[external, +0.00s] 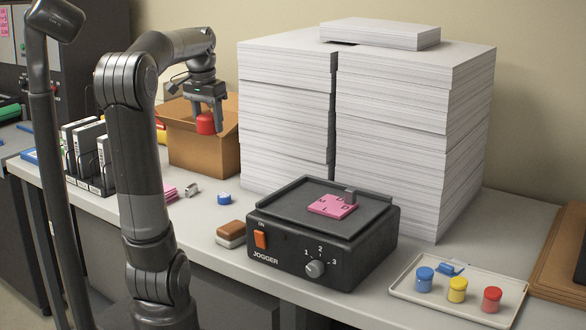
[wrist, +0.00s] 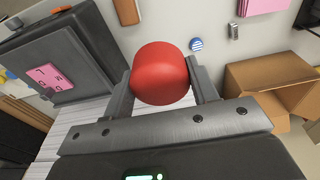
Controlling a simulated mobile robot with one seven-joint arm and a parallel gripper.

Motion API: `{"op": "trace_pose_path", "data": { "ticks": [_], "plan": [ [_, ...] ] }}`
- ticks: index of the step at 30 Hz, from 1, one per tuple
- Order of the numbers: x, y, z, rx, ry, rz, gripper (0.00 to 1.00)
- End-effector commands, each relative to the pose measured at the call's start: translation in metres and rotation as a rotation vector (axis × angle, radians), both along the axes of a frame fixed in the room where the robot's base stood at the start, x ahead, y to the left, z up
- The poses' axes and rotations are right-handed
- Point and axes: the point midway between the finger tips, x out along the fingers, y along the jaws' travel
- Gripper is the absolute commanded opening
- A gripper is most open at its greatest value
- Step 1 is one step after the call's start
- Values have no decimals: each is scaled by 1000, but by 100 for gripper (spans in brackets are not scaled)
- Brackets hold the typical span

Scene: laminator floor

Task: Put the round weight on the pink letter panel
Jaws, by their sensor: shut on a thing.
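The round weight (external: 206,123) is red and rounded. My gripper (external: 207,114) is shut on it and holds it in the air by the cardboard box. In the wrist view the red weight (wrist: 160,72) sits between my two fingers. The pink letter panel (external: 332,206) lies flat on the dark top of the jogger (external: 325,262), to the right of and below my gripper in the external view. The panel also shows at the left of the wrist view (wrist: 48,77). Its top looks bare apart from dark letters.
Tall paper stacks (external: 415,130) stand behind the jogger. An open cardboard box (external: 196,150) is at the back left. A small grey post (external: 350,194) rises behind the panel. A brush (external: 231,233), a blue disc (external: 224,198) and a tray of jars (external: 460,290) flank the jogger.

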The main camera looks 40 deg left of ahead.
Motion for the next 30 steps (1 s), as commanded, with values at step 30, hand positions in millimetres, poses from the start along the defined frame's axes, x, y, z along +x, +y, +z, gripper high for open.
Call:
{"op": "trace_pose_path", "data": {
  "ticks": [30],
  "plan": [
    [6,-291,29,-1,-4,-632,20]
  ]
}}
